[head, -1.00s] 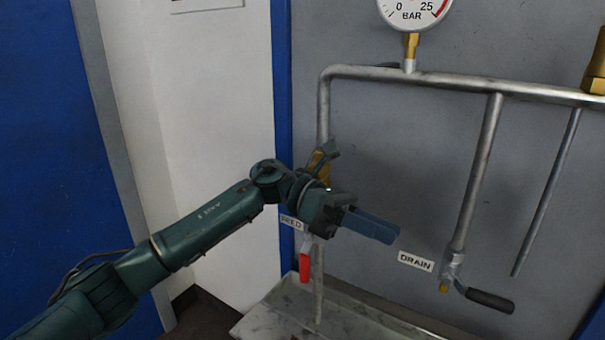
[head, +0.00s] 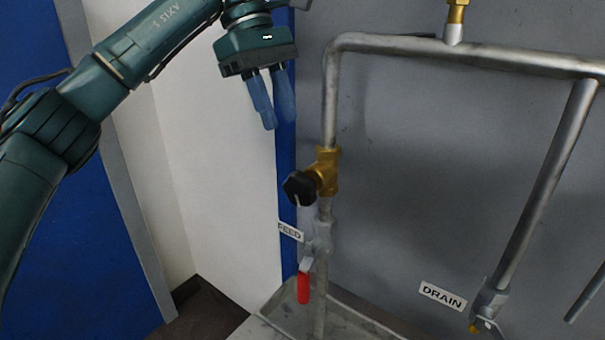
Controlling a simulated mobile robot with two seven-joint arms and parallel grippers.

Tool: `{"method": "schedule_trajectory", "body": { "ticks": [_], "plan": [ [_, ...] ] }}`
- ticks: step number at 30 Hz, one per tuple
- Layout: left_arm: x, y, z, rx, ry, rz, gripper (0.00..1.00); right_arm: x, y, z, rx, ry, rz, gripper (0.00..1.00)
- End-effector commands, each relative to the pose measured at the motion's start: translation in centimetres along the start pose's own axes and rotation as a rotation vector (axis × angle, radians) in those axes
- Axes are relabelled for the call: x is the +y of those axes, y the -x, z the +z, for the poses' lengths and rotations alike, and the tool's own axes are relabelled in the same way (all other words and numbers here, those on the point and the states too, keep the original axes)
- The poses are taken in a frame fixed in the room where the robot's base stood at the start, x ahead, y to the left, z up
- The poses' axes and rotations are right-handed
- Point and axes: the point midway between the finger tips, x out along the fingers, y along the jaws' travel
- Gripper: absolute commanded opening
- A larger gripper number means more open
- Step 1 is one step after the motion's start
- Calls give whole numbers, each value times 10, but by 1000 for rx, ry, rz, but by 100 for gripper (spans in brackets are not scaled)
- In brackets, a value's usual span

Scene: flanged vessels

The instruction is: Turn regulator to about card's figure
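The regulator is a brass valve body (head: 325,172) with a round black knob (head: 299,188) bearing a pale pointer mark. It sits on the left vertical pipe, above the FEED label. My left gripper (head: 279,125) is above and slightly left of the knob, fingers pointing down. Its two blue fingers show apart with a narrow gap, and nothing is between them. It does not touch the knob. The card and the gauge face are not in view. My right gripper is not in view.
A red-handled valve (head: 304,283) hangs below the FEED label (head: 290,231). A horizontal pipe (head: 470,53) runs right from the regulator's pipe. A DRAIN label (head: 442,296) is at lower right. A grey tray (head: 268,322) lies below. The panel between the pipes is clear.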

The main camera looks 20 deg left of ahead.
Motion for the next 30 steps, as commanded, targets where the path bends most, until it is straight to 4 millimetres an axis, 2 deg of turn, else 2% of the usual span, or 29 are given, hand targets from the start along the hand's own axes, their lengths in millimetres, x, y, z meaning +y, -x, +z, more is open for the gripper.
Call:
{"method": "schedule_trajectory", "body": {
  "ticks": [1,9,15,21,28,30],
  "plan": [
    [0,-13,-1,1,0,-4,30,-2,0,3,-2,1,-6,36],
    [0,-69,0,0,-1,-4,30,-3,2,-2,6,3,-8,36],
    [0,-96,0,-1,1,-1,30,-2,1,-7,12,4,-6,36],
    [0,-107,1,-2,0,1,30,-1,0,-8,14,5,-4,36],
    [0,-108,1,-2,0,0,30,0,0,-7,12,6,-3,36],
    [0,-107,1,-2,0,0,25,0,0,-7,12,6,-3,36]
  ]
}}
